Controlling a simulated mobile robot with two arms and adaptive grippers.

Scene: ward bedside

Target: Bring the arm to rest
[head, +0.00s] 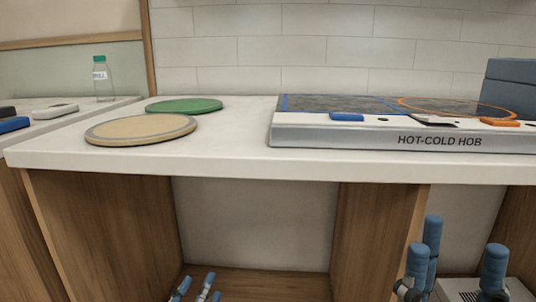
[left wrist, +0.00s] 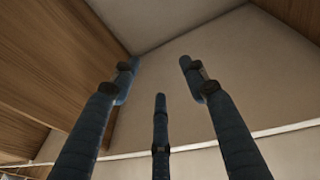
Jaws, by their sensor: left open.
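My left gripper (head: 198,288) is low at the bottom edge of the head view, in front of the open space under the counter and below the counter top. In the left wrist view its blue fingers (left wrist: 158,85) are spread apart with nothing between them. A pale wall and a wooden panel lie beyond the fingertips. My right gripper (head: 455,262) is at the bottom right of the head view, also below the counter's front edge. Its blue fingers point up and stand apart, with nothing seen between them. Most of both arms is out of view.
The white counter (head: 230,157) has wooden panels (head: 100,220) under it. On it are a beige round mat (head: 140,129), a green round mat (head: 184,105) and the hot-cold hob (head: 350,136). A bottle (head: 102,80) stands on the surface at left.

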